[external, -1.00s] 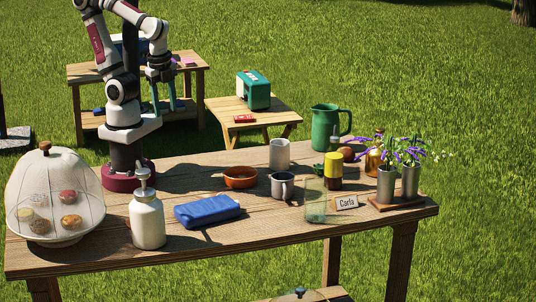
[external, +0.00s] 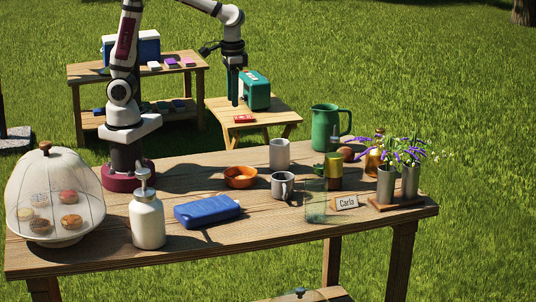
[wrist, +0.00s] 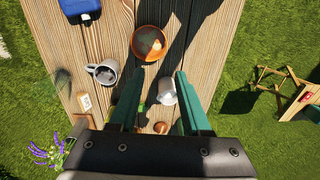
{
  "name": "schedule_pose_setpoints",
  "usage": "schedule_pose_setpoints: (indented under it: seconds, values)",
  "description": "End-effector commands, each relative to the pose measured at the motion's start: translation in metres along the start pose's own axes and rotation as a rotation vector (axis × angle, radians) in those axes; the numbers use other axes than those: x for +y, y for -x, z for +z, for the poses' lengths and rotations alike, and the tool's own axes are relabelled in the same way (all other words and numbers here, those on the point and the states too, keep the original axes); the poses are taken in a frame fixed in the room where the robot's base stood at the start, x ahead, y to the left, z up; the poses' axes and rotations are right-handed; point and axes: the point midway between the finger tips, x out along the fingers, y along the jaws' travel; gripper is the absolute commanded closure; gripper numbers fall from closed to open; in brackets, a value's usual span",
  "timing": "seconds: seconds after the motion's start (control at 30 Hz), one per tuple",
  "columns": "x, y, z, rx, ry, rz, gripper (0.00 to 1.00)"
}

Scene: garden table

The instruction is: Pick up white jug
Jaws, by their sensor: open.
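The white jug (external: 279,155) stands upright on the wooden table, behind the grey mug. In the wrist view the white jug (wrist: 167,91) shows from above, between my two green fingers and closer to the right one. My gripper (external: 235,103) is raised above table height in the external view, up and left of the jug. In the wrist view my gripper (wrist: 157,73) is open and empty, fingers wide apart. I cannot tell exactly how far above the jug it is.
An orange bowl (external: 240,178) and grey mug (external: 283,187) stand near the jug. A yellow-lidded jar (external: 334,171), clear glass (external: 316,204) and green pitcher (external: 326,128) are to its right. A blue container (external: 208,211) and white pump bottle (external: 147,220) are at the front left.

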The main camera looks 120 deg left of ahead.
Motion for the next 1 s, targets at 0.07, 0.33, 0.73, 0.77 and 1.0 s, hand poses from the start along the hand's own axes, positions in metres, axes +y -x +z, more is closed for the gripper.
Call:
schedule_pose_setpoints:
  seconds: [0.07,0.33,0.73,0.77,1.0]
  values:
    - [-0.027,-0.025,-0.066,-0.021,0.38,0.022,0.52]
    - [-0.1,-0.09,-0.155,-0.044,1.04,0.061,0.52]
    - [-0.093,-0.184,-0.154,-0.043,1.045,0.061,0.52]
    - [-0.093,-0.187,-0.154,-0.043,1.044,0.061,0.52]
    - [-0.094,-0.231,-0.147,-0.044,1.043,0.061,0.52]
